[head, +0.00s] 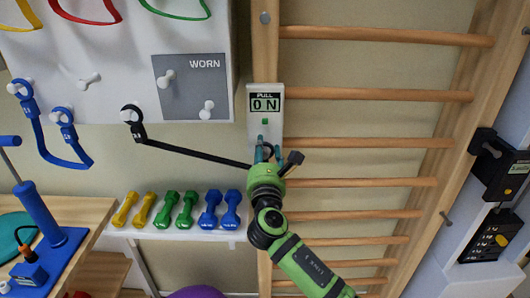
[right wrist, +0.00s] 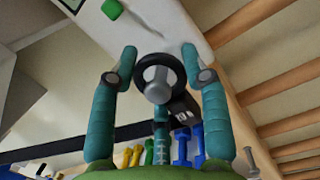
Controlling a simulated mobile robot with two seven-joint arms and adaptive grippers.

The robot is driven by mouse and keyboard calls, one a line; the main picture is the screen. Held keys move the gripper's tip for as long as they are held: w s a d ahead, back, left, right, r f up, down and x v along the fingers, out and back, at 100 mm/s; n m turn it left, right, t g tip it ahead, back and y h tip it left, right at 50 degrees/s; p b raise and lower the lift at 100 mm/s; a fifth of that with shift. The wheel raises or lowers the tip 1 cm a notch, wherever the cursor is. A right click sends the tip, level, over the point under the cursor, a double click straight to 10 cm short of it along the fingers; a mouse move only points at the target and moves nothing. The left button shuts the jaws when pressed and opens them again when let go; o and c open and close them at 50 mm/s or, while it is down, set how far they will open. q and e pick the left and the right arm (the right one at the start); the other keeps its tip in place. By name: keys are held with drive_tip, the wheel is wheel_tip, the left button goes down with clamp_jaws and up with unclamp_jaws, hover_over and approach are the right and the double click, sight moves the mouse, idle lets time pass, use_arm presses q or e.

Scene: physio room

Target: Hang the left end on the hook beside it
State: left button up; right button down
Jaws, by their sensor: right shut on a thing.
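A black band (head: 195,154) runs taut from the white board to the gauge. Its left end is a black loop (head: 132,112) at a white peg on the board, seemingly around it. Its right end is a black ring (right wrist: 137,75) with a dark tab (right wrist: 186,112). The ring surrounds the round-headed grey hook (right wrist: 157,90) in the right wrist view. My right gripper (head: 267,150) is at that end, below the white pull gauge (head: 265,120) reading 0 N. Its teal fingers stand either side of the ring, shut on that end. My left gripper is not in view.
The white board (head: 110,55) holds coloured bands, bare pegs and a grey WORN panel (head: 190,85). Wooden wall bars (head: 370,142) stand to the right. Several dumbbells (head: 187,208) sit on a low shelf. A blue device (head: 45,230) is at lower left.

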drive_tip(key=shift+s, duration=0.1)
idle(0.4)
drive_tip(key=shift+s+p, duration=1.45)
drive_tip(key=shift+s, duration=0.75)
drive_tip(key=shift+s+p, duration=0.65)
drive_tip(key=shift+s, duration=0.3)
drive_tip(key=s+p, duration=0.3)
drive_tip(key=s, duration=0.4)
drive_tip(key=shift+s, duration=0.4)
